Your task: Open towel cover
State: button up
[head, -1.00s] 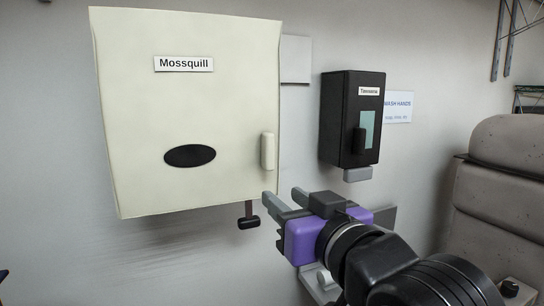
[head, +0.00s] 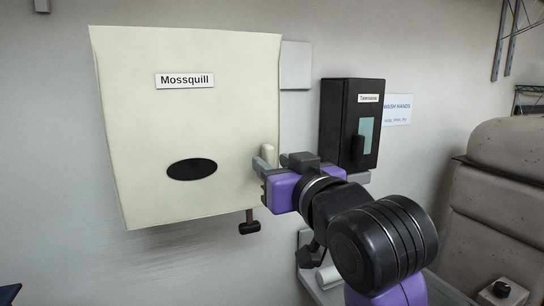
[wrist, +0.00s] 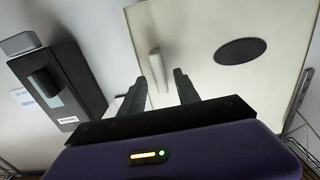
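The towel cover (head: 140,140) is a large cream panel on the wall, labelled Mossquill, with a black oval window (head: 192,169). It looks shut against the wall. Its cream upright handle (head: 268,154) is near the right edge, its lower part hidden by my gripper in the head view. My gripper (head: 262,164) is at the handle. In the wrist view my two dark fingers (wrist: 158,82) are spread apart, and the handle (wrist: 157,70) stands between and just beyond their tips. I cannot tell if a finger touches it.
A black dispenser (head: 338,125) with a teal window hangs right of the cover. A wash-hands sign (head: 398,109) is beside it. A small black-ended lever (head: 249,227) hangs below the cover. A padded grey-brown seat (head: 495,205) stands at the right.

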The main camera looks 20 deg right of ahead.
jog(key=shift+w, duration=0.65)
grip_shut()
dwell(1.0)
